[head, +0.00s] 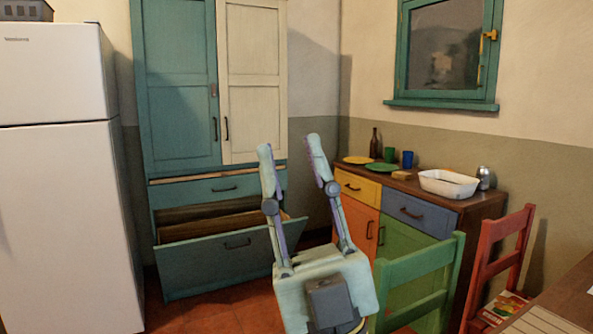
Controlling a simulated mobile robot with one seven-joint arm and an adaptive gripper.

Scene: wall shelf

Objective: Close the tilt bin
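The tilt bin (219,258) is the wide teal front at the bottom of the tall cabinet in the head view. It is tilted outward at the top, and its wooden inside (205,220) shows above the front edge. A dark handle is on its front. My gripper (290,146) is in front of the bin's right end in the picture, pointing up. Its two fingers are apart with nothing between them. The gripper covers part of the bin's right side, so I cannot tell whether it touches the bin.
A white fridge (60,190) stands left of the cabinet. A teal drawer (217,190) above the bin looks shut. At right are a sideboard (425,222) with dishes, a green chair (420,280), a red chair (500,260) and a table edge. Some red floor (205,310) is clear before the bin.

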